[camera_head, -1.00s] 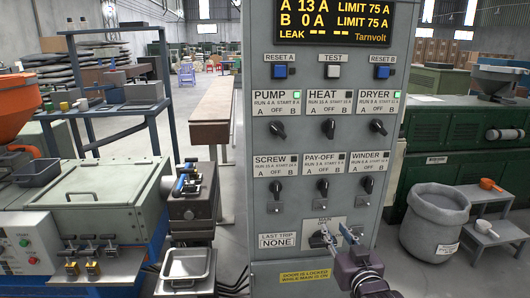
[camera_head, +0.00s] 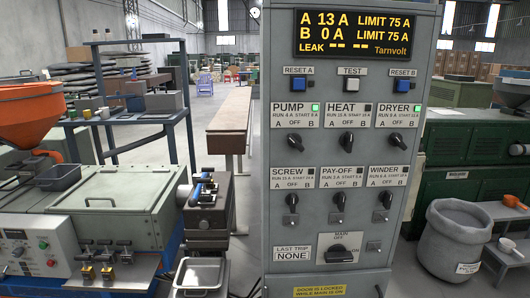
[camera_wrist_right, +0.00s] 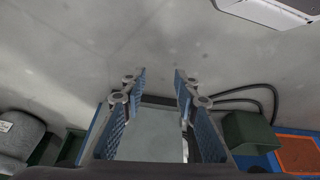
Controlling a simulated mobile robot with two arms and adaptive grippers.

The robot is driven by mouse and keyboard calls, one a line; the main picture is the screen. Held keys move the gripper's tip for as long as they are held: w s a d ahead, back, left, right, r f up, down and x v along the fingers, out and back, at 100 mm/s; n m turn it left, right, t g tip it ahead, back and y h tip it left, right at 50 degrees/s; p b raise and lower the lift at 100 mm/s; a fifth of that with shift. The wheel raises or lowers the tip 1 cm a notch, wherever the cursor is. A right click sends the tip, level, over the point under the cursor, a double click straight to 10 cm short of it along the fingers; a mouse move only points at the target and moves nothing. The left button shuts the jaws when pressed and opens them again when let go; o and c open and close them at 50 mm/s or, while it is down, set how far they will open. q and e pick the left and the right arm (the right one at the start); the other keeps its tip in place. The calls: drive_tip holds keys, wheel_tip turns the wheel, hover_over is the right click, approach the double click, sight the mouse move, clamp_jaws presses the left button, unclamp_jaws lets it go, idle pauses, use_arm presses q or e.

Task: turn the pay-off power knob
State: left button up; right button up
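The pay-off knob (camera_head: 340,200) is a dark rotary knob in the middle of the lower knob row on the grey control cabinet (camera_head: 270,150). Its label (camera_head: 342,175) reads PAY-OFF with A, OFF and B marks, and the lamp beside it looks dark. The knob looks near upright; its exact setting is too small to tell. My right gripper (camera_wrist_right: 160,76) shows only in the right wrist view, with its blue-padded fingers apart and nothing between them, over grey floor. It is out of the head view, clear of the knob. My left gripper is not in view.
The screw knob (camera_head: 291,201) and winder knob (camera_head: 386,199) flank it. The main switch (camera_head: 338,254) sits below. Pump and dryer lamps are green; the display (camera_head: 350,33) reads A 13 A, B 0 A. A grey bin (camera_head: 452,240) stands right, a machine (camera_head: 100,205) left.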

drive_tip(key=s+d+f+g, duration=0.1)
drive_tip(key=s+f+g, duration=0.3)
drive_tip(key=s, duration=1.5)
drive_tip(key=m+t+p, duration=0.2)
drive_tip(key=t+p, duration=1.1)
drive_tip(key=t, duration=0.5)
approach(343, 200)
drive_tip(key=w, duration=0.2)
drive_tip(key=w+b, duration=0.3)
drive_tip(key=w, duration=0.3)
drive_tip(key=shift+w, duration=0.3)
drive_tip(key=shift+w+b, duration=0.4)
drive_tip(key=shift+w, duration=0.15)
drive_tip(key=shift+c, duration=0.3)
clamp_jaws()
